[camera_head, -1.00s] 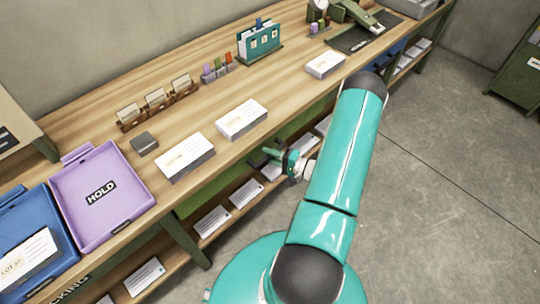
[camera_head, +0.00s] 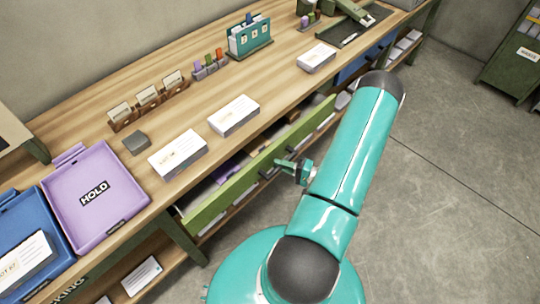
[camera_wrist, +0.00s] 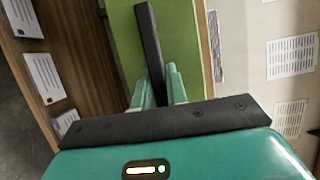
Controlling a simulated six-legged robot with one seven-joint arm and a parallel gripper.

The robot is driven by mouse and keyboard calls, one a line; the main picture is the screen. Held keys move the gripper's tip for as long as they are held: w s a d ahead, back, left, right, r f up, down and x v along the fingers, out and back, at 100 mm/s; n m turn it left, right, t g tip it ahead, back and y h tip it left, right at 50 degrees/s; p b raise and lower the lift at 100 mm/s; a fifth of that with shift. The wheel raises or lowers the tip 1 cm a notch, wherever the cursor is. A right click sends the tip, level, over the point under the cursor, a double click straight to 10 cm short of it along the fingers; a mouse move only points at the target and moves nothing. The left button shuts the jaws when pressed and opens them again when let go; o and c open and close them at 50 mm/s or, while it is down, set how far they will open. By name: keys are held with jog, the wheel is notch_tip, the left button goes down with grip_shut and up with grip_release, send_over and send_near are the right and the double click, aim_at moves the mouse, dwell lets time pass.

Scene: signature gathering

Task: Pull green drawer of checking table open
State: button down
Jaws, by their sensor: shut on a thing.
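The green drawer (camera_head: 218,204) of the checking table (camera_head: 291,62) stands partly open, its front clear of the table's edge, with purple and pale items showing inside. In the wrist view its green front (camera_wrist: 182,42) fills the top middle, with a dark bar handle (camera_wrist: 150,45) running along it. My gripper (camera_head: 284,165) is at the drawer front in the head view. In the wrist view its teal fingers (camera_wrist: 161,85) are closed around the near end of the handle. The exact contact is partly hidden by the fingers.
On the tabletop are a purple HOLD tray (camera_head: 128,196), a blue tray (camera_head: 30,215), white card stacks (camera_head: 178,154) and a teal file holder (camera_head: 249,38). A lower shelf holds papers (camera_head: 141,275). The grey floor (camera_head: 440,220) to the right is clear.

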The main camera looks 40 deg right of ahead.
jog(key=s, duration=1.2)
jog(key=shift+s+d, duration=0.2)
jog(key=shift+s, duration=0.05)
jog(key=c, duration=1.4)
grip_release()
jog(key=v, duration=1.3)
jog(key=shift+s, duration=0.4)
jog(key=shift+d, duration=0.15)
